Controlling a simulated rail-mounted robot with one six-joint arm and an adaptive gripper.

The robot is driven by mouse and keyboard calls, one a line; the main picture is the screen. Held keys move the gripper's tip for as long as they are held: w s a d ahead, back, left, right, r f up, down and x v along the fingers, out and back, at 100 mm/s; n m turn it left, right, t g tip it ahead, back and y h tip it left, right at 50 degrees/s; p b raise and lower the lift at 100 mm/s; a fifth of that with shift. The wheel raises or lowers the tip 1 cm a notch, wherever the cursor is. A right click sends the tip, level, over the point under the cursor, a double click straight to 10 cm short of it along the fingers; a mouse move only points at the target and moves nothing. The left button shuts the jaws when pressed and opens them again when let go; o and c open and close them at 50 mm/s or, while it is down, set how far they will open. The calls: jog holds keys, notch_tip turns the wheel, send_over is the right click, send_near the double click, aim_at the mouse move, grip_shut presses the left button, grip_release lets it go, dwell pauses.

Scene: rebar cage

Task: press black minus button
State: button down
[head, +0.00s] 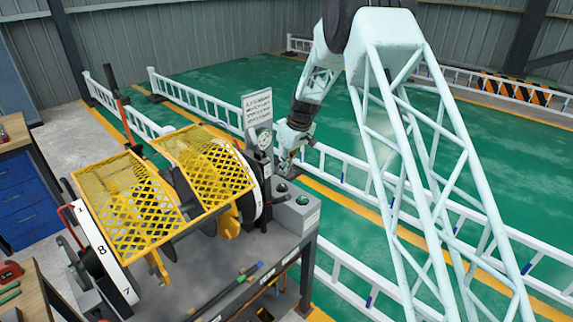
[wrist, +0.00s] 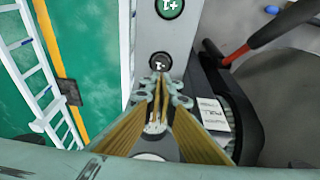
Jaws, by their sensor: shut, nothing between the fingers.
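The black minus button (wrist: 160,63), marked "T-", sits on a grey control box (wrist: 175,38) in the wrist view. It also shows as a dark round button (head: 281,188) in the head view. A green plus button (wrist: 169,8), marked "T+", is farther along the same box; it is also visible in the head view (head: 303,200). My gripper (wrist: 160,84) is shut and empty. Its fingertips appear right at the near edge of the black button and overlap its lower part in the wrist view. Whether they touch it, I cannot tell.
A machine with yellow mesh guards (head: 125,205) stands left of the box. A black lever with a red section (wrist: 238,52) lies to the right in the wrist view. White railings (head: 350,170) and green floor (head: 215,80) are behind.

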aim_at(283, 186)
jog(key=shift+s+d+x, duration=0.1)
jog(key=shift+d+x, duration=0.05)
jog(key=shift+x, duration=0.9)
jog(key=shift+s+d+x, duration=0.15)
jog(key=shift+x, duration=0.95)
jog(key=shift+s+d+x, duration=0.1)
jog(key=shift+d+x, duration=0.05)
jog(key=shift+x, duration=0.9)
jog(key=shift+f, duration=0.2)
jog(key=shift+f, duration=0.15)
jog(key=shift+f+b, duration=0.85)
jog(key=shift+b, duration=0.15)
jog(key=shift+r, duration=0.5)
jog(key=v, duration=1.3)
jog(key=shift+w+a, duration=0.25)
jog(key=shift+a, duration=0.1)
jog(key=shift+r, duration=0.2)
